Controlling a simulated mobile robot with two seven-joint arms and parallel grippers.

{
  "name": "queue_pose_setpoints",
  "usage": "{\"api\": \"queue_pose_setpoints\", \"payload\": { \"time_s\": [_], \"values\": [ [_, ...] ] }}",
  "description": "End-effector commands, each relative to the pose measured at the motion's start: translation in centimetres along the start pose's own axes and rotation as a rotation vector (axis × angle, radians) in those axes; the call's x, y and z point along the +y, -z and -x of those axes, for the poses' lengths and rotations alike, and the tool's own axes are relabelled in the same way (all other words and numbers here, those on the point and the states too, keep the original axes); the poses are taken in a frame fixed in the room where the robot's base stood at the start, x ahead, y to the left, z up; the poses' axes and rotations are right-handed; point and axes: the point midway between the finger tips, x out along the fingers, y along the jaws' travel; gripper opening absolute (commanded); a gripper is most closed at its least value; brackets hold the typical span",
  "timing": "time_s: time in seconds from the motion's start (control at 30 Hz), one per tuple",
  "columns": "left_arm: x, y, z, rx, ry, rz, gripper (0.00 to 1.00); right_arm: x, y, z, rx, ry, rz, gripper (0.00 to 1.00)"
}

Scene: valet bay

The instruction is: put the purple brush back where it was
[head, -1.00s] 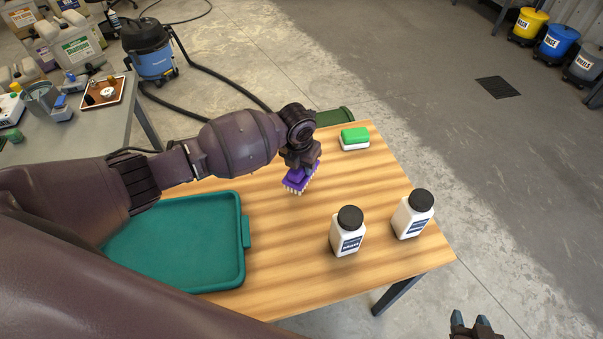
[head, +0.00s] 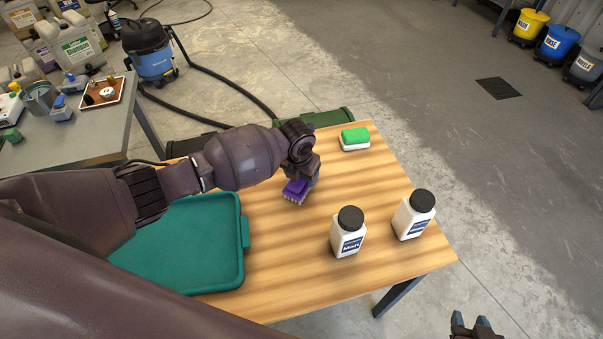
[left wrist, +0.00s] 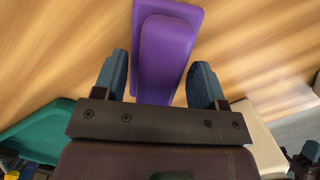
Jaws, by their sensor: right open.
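The purple brush (head: 297,189) is over the middle of the wooden table (head: 275,255), pale bristles down. I cannot tell whether the bristles touch the wood. My left gripper (head: 302,182) is above it, fingers down. My right gripper (head: 471,320) is open and empty at the bottom right, off the table.
A teal tray (head: 243,265) is on the table's left, partly behind my arm. A green-and-white sponge (head: 355,139) lies at the back. Two white bottles with black caps (head: 347,232) (head: 413,215) stand at the right. Bare wood lies between brush, sponge and bottles.

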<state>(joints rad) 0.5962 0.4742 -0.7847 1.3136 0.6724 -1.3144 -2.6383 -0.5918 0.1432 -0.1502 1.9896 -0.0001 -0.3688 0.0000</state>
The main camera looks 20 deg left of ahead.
Motion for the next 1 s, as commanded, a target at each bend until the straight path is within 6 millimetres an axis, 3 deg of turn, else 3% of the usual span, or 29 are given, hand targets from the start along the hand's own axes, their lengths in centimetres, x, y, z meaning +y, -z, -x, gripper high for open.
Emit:
{"api": "queue_pose_setpoints", "payload": {
  "time_s": [0.27, 0.43, 1.0],
  "values": [
    [0.0, 0.0, 0.0, 0.001, 0.0, 0.0, 0.68, 0.0, -0.3, 0.3, -0.007, -0.001, -0.001, 0.43],
    [0.1, -0.1, 1.1, -0.001, -0.001, 0.0, 0.68, 0.1, -0.4, 0.7, -0.013, -0.003, -0.002, 0.43],
    [0.0, -0.1, 10.8, -0.001, -0.001, -0.001, 0.68, 0.2, 1.3, 0.8, 0.006, -0.002, -0.001, 0.43]
  ]
}}
